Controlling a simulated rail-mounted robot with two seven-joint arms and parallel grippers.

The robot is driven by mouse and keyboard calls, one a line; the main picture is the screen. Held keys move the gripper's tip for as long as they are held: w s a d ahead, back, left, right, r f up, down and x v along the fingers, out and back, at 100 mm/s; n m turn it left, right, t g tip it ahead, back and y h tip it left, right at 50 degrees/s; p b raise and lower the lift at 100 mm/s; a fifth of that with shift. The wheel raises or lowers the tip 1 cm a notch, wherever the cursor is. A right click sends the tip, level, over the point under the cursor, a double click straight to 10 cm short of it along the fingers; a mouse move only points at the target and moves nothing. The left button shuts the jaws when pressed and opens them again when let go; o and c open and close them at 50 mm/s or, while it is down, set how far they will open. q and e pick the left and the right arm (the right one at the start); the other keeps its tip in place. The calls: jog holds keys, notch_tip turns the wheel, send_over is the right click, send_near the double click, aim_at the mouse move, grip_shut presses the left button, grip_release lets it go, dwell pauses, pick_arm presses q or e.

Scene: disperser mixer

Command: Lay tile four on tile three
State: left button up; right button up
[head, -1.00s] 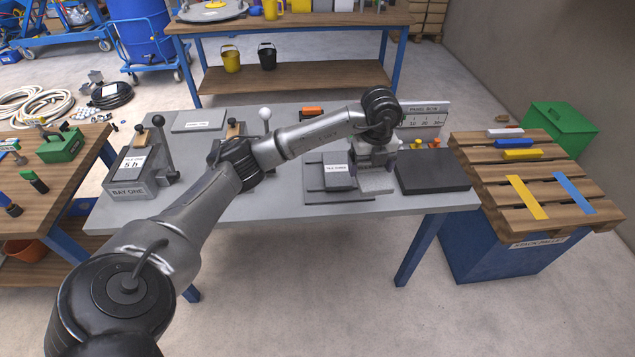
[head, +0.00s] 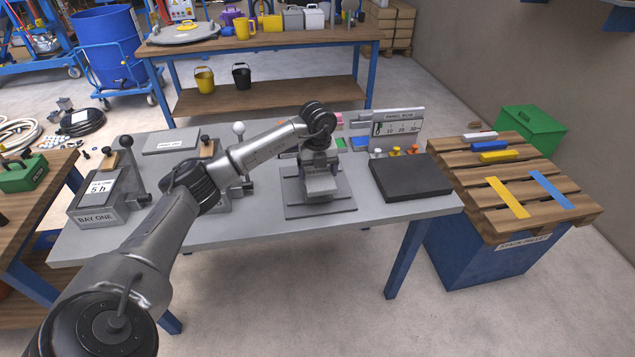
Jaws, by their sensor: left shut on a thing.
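My left gripper (head: 320,172) is over the middle of the grey table, above a dark flat plate (head: 338,205). It is shut on a grey tile (head: 321,187), whose front edge shows just below the jaws. The gripper hides most of this tile and what lies directly under it. I cannot read a label on it, and cannot tell whether it touches the stack beneath. I cannot make out tile three separately. My right gripper is not in view.
A dark slab (head: 411,178) lies right of the plate, with coloured pegs and a scale panel (head: 398,128) behind. The bay one stand (head: 98,214) and a lever stand (head: 217,200) are left. A slatted pallet (head: 515,210) stands right. The table's front strip is clear.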

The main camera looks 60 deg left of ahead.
aim_at(318, 180)
pick_arm(q)
jog(key=shift+f+b, duration=0.8)
jog(key=shift+f, duration=1.2)
jog(key=shift+f, duration=0.1)
jog(key=o, duration=1.1)
jog(key=shift+c, duration=0.2)
